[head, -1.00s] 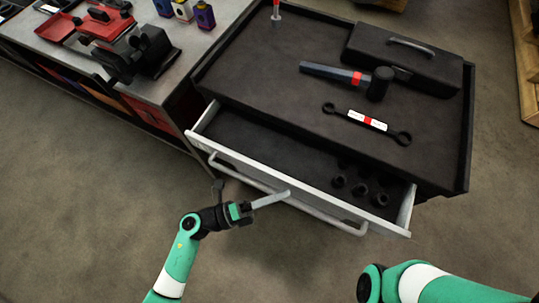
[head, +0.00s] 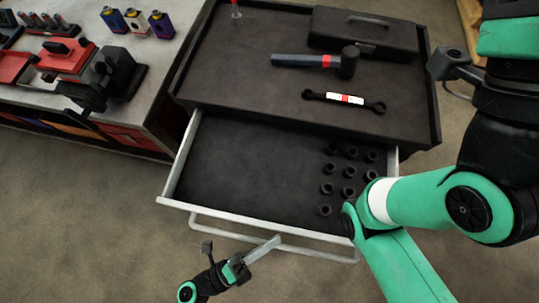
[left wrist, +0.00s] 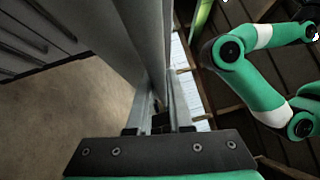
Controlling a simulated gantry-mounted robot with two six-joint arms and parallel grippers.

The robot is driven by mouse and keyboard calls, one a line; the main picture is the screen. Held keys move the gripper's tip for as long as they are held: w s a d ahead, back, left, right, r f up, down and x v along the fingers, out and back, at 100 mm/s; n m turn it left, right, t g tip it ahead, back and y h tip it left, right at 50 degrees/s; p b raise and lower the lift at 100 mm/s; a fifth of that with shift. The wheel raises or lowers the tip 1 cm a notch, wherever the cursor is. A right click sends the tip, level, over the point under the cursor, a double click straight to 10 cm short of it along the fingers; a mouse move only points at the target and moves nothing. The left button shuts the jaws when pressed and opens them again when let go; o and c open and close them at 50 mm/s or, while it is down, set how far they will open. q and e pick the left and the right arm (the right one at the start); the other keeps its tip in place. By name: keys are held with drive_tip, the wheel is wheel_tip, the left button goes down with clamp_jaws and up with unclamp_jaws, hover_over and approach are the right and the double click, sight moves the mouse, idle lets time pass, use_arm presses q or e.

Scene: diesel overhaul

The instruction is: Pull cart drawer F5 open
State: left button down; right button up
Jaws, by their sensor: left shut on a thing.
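The cart drawer (head: 240,165) is pulled well out from under the cart top, with its dark lined inside showing. Its label cannot be read. A pale bar handle (head: 310,251) runs along its front. In the left wrist view, the fingers (left wrist: 162,118) close around the bar below a grey panel edge. My right arm crosses the right side of the head view, over the drawer's right front corner; its fingertips are out of frame.
Several black sockets (head: 348,172) stand in the drawer's right part. On the cart top (head: 235,65) lie a mallet (head: 300,61), a wrench (head: 345,98) and a dark toolbox (head: 363,32). A workbench (head: 130,110) stands close on the left. The floor in front is clear.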

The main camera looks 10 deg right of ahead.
use_arm(q)
drive_tip(key=c, duration=0.8)
unclamp_jaws()
drive_tip(key=shift+c, duration=0.2)
drive_tip(key=shift+s+a, duration=0.1)
drive_tip(key=shift+a, duration=0.4)
drive_tip(key=b+v, duration=0.1)
drive_tip(key=v, duration=0.9)
drive_tip(key=shift+s+a, duration=0.2)
drive_tip(key=shift+a, duration=0.1)
